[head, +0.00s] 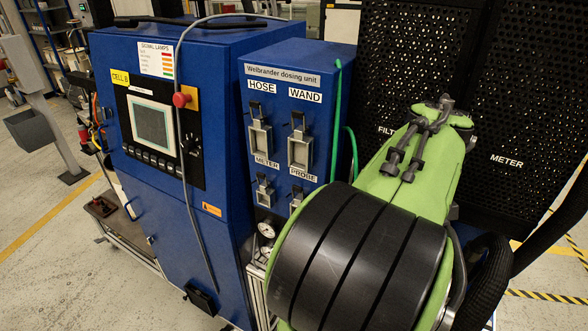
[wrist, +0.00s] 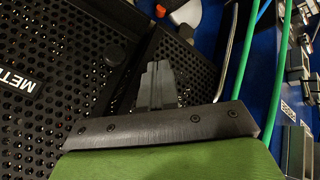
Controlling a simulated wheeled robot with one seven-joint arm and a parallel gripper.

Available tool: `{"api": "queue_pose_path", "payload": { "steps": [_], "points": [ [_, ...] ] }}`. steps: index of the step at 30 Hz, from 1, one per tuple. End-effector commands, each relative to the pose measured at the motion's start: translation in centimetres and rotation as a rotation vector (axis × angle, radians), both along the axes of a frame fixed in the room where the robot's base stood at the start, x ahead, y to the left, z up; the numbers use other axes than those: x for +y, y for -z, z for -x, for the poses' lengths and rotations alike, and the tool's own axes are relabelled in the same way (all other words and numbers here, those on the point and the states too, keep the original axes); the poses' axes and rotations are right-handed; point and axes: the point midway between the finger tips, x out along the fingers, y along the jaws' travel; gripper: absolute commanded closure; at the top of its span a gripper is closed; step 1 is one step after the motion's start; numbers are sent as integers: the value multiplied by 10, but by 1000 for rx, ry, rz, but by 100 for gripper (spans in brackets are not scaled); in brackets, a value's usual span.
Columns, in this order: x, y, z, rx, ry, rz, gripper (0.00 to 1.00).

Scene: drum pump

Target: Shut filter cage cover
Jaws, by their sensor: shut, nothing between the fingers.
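The filter cage cover is the black perforated panel (head: 412,48) behind my arm in the head view. Its white label is partly hidden by my green arm. In the wrist view a perforated panel (wrist: 198,72) lies behind my fingers, at an angle to the METER panel. I cannot tell for sure how far the cover stands open. My gripper (wrist: 158,66) is shut and empty, its grey fingers together in front of the panels. I cannot tell whether the fingertips touch the panel. My arm hides the lower part of the cover in the head view.
The METER panel (head: 530,95) stands to the right of the filter panel. The blue dosing unit (head: 300,65) with HOSE and WAND holders stands to the left. Green hoses (wrist: 278,75) run beside it. A dark corrugated hose (head: 487,285) is at the lower right.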

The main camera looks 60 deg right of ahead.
Motion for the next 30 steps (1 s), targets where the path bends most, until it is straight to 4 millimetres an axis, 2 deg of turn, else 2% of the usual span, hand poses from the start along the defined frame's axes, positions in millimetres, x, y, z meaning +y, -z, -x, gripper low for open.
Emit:
{"api": "queue_pose_path", "payload": {
  "steps": [12, 30],
  "points": [
    [-13, -1, 2, 1, 2, 5, 100],
    [-15, -3, -1, 2, 3, 11, 100]
  ]
}}
